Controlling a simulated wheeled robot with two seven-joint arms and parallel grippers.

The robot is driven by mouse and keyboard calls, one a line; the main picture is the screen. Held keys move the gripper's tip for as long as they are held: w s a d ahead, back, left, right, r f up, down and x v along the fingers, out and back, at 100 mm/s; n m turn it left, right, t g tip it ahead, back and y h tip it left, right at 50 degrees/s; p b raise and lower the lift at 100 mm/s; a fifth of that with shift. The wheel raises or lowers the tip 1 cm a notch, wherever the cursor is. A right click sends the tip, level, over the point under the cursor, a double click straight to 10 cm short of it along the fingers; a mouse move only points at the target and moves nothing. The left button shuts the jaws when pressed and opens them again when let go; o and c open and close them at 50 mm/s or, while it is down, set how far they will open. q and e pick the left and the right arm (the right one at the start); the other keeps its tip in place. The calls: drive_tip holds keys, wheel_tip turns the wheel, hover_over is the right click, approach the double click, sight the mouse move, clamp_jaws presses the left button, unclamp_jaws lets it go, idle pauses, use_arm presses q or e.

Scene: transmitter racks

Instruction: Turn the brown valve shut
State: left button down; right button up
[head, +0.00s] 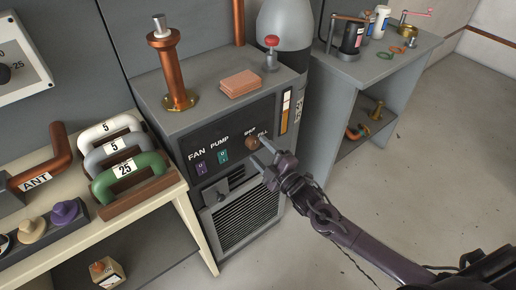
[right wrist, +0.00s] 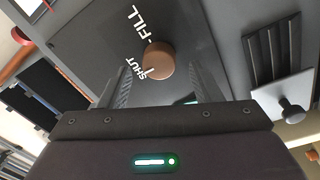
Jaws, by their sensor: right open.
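The brown valve (head: 251,143) is a round knob on the dark front panel of the grey cabinet (head: 218,108). In the right wrist view the brown valve (right wrist: 159,61) has a white pointer line, which lies by the word SHUT; the word FILL is printed above it. My right gripper (head: 262,150) is open in front of the panel. In the right wrist view its two fingers (right wrist: 160,82) stand on either side of the knob, apart from each other; I cannot tell whether they touch it. My left gripper is not in view.
FAN (head: 200,168) and PUMP (head: 222,156) switches sit left of the valve, above a grille (head: 240,215). A copper post (head: 175,70), a red-brown block (head: 239,84) and a red-handled valve (head: 271,52) stand on the cabinet. A bench (head: 150,205) with handled blocks is at left.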

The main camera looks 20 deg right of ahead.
drive_tip(key=v, duration=0.5)
drive_tip(key=shift+s+d, duration=0.1)
drive_tip(key=shift+s, duration=0.2)
drive_tip(key=s+d+f+m+g+h+p, duration=0.1)
drive_tip(key=s+d+f+m+g+h, duration=0.2)
drive_tip(key=f, duration=0.6)
drive_tip(key=s+d+f+m+g+h, duration=0.1)
drive_tip(key=s+d+f+m+g, duration=0.2)
drive_tip(key=f, duration=0.7)
drive_tip(key=s+d+f+m+g+h+p, duration=0.1)
drive_tip(key=s+d+f+m+h, duration=0.1)
drive_tip(key=s+f, duration=0.5)
drive_tip(key=s+a+f+m+g, duration=0.1)
drive_tip(key=s+f+m+g, duration=0.1)
drive_tip(key=s+f, duration=0.4)
drive_tip(key=s+a+f+m+g+p, duration=0.1)
drive_tip(key=s+f+g, duration=0.3)
drive_tip(key=s, duration=0.9)
drive_tip(key=s+a+f+m+g, duration=0.3)
drive_tip(key=s+f, duration=0.5)
drive_tip(key=s, duration=0.2)
drive_tip(key=shift+s+m+g+p, duration=0.15)
drive_tip(key=shift+m+g+p, duration=0.15)
drive_tip(key=shift+p, duration=0.1)
